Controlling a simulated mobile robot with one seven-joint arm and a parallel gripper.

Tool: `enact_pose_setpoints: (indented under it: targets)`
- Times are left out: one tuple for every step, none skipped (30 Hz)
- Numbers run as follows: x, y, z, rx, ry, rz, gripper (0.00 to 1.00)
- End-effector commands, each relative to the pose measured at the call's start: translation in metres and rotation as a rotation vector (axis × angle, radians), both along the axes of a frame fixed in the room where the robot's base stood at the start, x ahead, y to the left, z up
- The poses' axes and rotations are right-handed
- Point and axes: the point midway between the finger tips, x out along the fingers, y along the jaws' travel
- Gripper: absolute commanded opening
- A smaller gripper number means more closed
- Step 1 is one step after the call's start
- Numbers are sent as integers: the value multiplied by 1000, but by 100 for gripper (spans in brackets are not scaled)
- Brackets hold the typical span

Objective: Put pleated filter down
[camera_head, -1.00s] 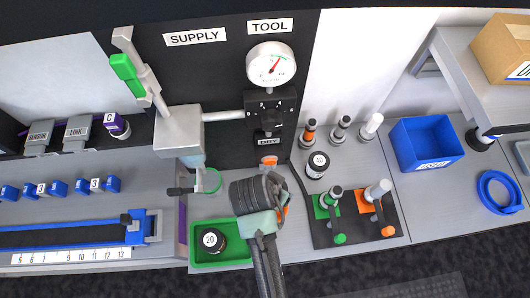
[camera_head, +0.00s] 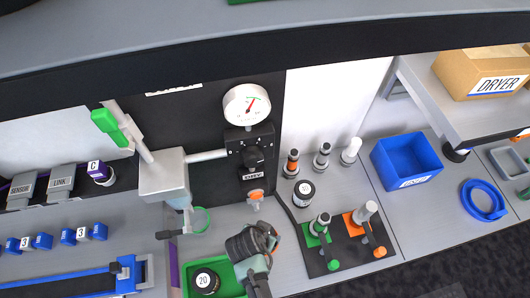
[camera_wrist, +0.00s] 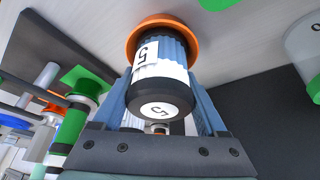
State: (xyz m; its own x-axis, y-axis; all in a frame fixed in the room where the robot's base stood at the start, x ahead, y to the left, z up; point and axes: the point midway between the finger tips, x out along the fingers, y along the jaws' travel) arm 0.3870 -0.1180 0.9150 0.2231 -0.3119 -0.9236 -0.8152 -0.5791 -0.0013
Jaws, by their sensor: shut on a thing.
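The pleated filter (camera_wrist: 165,65) shows in the wrist view as a blue ribbed body with a white label reading 5, a black end and an orange end. My gripper (camera_wrist: 163,85) is shut on it, a blue finger on each side. In the head view my gripper (camera_head: 262,240) is above the bench, beside the green tray (camera_head: 237,291). There my wrist hides most of the filter; only a little orange shows at its edge. I cannot tell whether the filter touches anything below.
A black canister marked 20 (camera_head: 205,282) sits in the green tray. A black mat (camera_head: 347,257) with green and orange fittings lies to the right, a black canister (camera_head: 303,193) behind it. A gauge panel (camera_head: 249,148) stands behind. A blue bin (camera_head: 406,160) is farther right.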

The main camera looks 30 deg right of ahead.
Motion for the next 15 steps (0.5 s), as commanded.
enact_pose_setpoints:
  targets:
    - [0, 0, 0, -1, -1, 0, 6]
    - [0, 0, 0, -1, -1, 0, 6]
    - [0, 0, 0, 0, 0, 0, 6]
    - [0, 0, -1, 0, 0, 0, 6]
    - [0, 0, -2, 0, 0, 0, 6]
    - [0, 0, -4, 0, 0, 0, 6]
    - [0, 0, -5, 0, 0, 0, 6]
    - [0, 0, -6, 0, 0, 0, 6]
    - [0, 0, -7, 0, 0, 0, 6]
    - [0, 0, -8, 0, 0, 0, 6]
    - [0, 0, -9, 0, 0, 0, 6]
    - [0, 0, -10, 0, 0, 0, 6]
    - [0, 0, -11, 0, 0, 0, 6]
    - [0, 0, -12, 0, 0, 0, 6]
    - [0, 0, -14, 1, 1, 0, 6]
